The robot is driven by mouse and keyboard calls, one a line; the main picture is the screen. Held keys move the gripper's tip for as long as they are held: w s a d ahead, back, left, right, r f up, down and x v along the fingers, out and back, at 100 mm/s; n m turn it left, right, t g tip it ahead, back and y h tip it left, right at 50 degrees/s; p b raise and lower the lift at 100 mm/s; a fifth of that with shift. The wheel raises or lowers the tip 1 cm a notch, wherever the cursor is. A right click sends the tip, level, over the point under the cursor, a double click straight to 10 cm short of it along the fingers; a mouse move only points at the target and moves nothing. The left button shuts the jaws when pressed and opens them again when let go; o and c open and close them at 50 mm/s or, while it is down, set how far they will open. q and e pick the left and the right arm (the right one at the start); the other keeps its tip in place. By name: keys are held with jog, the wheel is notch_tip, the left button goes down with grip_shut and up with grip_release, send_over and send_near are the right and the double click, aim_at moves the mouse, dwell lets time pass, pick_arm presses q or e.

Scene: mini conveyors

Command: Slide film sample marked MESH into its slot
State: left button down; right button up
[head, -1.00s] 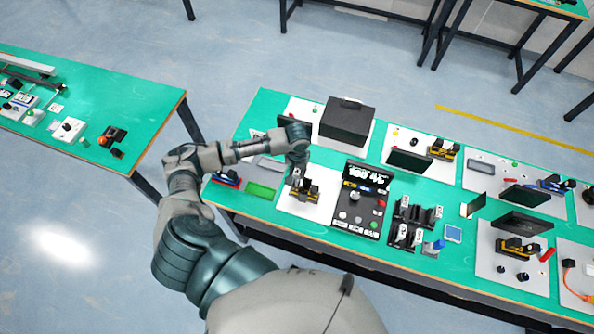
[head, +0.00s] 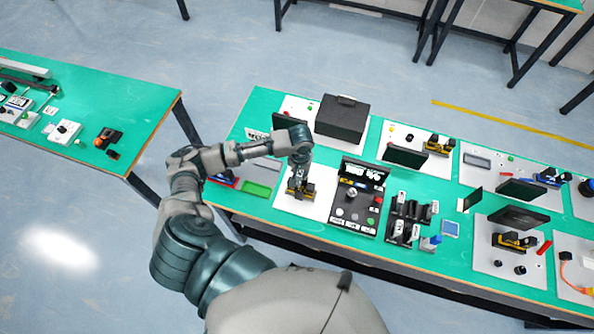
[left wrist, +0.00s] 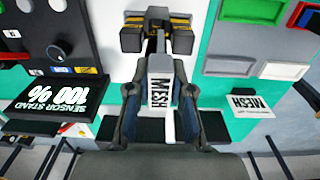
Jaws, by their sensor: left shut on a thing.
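The film sample marked MESH (left wrist: 159,88) is a white piece with black lettering. In the left wrist view it lies between the two dark fingers of my left gripper (left wrist: 159,103), which is shut on it. A black and yellow holder (left wrist: 130,38) stands just beyond the sample's far end. In the head view my left gripper (head: 299,180) points down right over this holder (head: 308,191), on a white plate (head: 318,209). The arm and fingers partly hide the sample and holder there. I cannot tell whether the sample's end is inside the slot. My right gripper is not in view.
A white card marked MESH (left wrist: 248,107) lies to the right in the wrist view. A black panel with knobs (head: 352,207) and a SENSOR STAND display (left wrist: 58,95) stand close beside the holder. A green tray (head: 257,190) lies left of the plate. A black box (head: 342,120) stands behind.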

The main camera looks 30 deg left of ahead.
pick_arm(q)
jog(key=shift+d+r, duration=0.1)
jog(key=shift+d, duration=0.45)
jog(key=shift+a, duration=0.7)
jog(key=shift+d, duration=0.3)
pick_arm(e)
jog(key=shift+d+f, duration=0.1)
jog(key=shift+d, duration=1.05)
pick_arm(q)
jog(key=shift+a, duration=0.15)
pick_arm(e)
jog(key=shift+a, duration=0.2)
